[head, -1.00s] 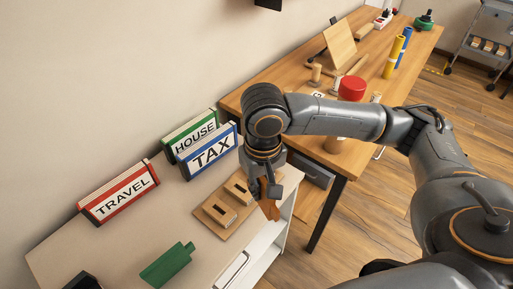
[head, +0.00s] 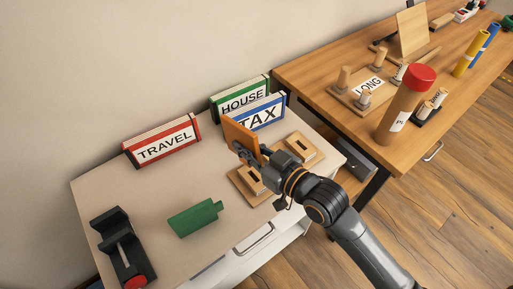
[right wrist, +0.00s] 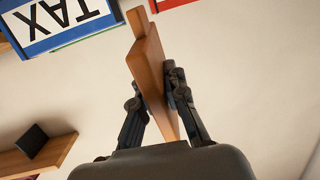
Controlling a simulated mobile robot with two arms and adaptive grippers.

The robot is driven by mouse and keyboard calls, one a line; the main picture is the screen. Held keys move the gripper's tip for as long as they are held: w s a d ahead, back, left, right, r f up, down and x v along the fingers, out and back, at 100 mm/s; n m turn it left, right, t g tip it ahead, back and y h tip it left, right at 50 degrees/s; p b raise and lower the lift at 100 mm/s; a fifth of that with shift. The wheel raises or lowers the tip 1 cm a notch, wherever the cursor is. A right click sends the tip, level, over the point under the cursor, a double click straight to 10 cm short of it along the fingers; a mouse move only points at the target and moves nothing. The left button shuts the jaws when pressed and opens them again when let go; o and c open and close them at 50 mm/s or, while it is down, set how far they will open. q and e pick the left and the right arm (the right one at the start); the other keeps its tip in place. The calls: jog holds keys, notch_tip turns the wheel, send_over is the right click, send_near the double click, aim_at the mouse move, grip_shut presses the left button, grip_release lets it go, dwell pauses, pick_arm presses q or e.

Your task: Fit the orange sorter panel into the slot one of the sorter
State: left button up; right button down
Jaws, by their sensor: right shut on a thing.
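The orange sorter panel (head: 240,139) is held up over the near table, its flat face in front of the TAX box in the head view. My right gripper (head: 263,155) is shut on it. In the right wrist view the panel (right wrist: 149,68) stands between both fingers, with a narrow tab at its top end. The sorter (head: 238,188) is a wooden base with two raised blocks, each with a dark slot. It lies below and beside the gripper, partly hidden by my arm. The panel is apart from the sorter. My left gripper is out of view.
A green panel (head: 194,218) lies on the white table. A black device with a red knob (head: 122,250) stands at its left. TRAVEL (head: 163,141), HOUSE (head: 238,99) and TAX (head: 268,113) boxes stand along the wall. A wooden desk (head: 330,66) is at the right.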

jog(key=d+t, duration=0.1)
jog(key=d+m+t, duration=0.1)
jog(key=t, duration=0.1)
jog(key=shift+s+d+f+m+h, duration=0.1)
jog(key=shift+d+f+m+h, duration=0.15)
jog(key=shift+f+m+h, duration=0.05)
jog(key=shift+p, duration=0.3)
notch_tip(320, 180, down, 6)
jog(key=b, duration=0.4)
jog(key=shift+r+p, duration=0.1)
jog(key=shift+p, duration=0.75)
dwell(1.6)
jog(key=shift+s+f+b, duration=0.1)
jog(key=shift+f+b, duration=0.95)
jog(key=shift+f, duration=0.8)
